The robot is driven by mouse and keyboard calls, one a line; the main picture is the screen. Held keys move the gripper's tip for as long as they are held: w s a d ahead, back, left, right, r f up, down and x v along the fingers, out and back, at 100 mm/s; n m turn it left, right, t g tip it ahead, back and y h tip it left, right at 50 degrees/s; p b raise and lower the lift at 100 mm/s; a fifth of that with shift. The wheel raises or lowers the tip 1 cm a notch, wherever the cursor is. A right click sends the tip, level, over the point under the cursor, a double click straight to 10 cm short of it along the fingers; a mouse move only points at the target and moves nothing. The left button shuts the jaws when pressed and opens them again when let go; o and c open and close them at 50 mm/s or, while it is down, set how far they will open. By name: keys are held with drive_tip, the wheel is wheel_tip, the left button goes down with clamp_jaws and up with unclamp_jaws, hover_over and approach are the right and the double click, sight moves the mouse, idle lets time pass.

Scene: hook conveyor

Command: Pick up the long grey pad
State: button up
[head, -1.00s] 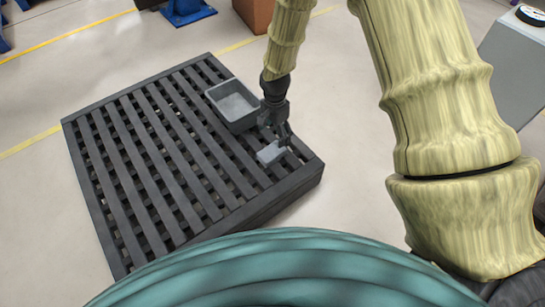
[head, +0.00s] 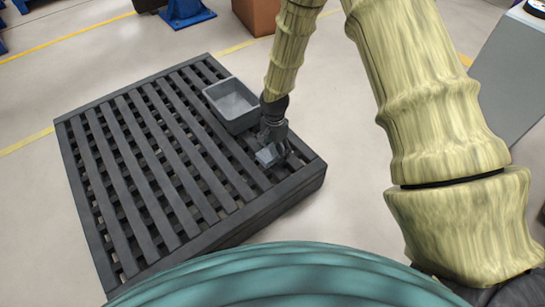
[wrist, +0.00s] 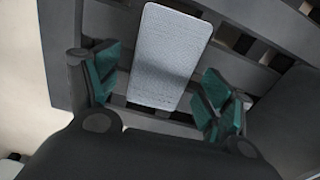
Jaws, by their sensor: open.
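The long grey pad (wrist: 170,60) lies on the slats of the dark pallet, seen in the wrist view between my fingers and reaching beyond them. In the head view the pad (head: 266,156) is a small light grey block near the pallet's right corner, partly covered by my gripper. My gripper (wrist: 160,95) is open, with green-lined fingers on both sides of the pad. A gap shows between the fingers and the pad's sides. In the head view my gripper (head: 275,150) points down at the pad.
The dark slatted pallet (head: 110,180) lies on the pale floor. A grey open bin (head: 233,104) stands on it just behind my gripper, and looks empty. A brown box (head: 257,15) and a blue stand (head: 187,11) are at the back. The pallet's left part is clear.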

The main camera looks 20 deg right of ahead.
sight(274, 149)
drive_tip(key=shift+f, duration=0.5)
drive_tip(key=c, duration=1.1)
drive_tip(key=shift+r+p, duration=0.35)
drive_tip(key=shift+r, duration=0.15)
wheel_tip(274, 149, up, 3)
drive_tip(key=shift+r+p, duration=0.1)
drive_tip(key=shift+p, duration=1.1)
drive_tip(key=s+d+p, duration=0.3)
drive_tip(key=s, duration=0.4)
drive_tip(key=s+d+p, duration=0.3)
drive_tip(key=s, duration=0.5)
drive_tip(key=shift+r, duration=0.4)
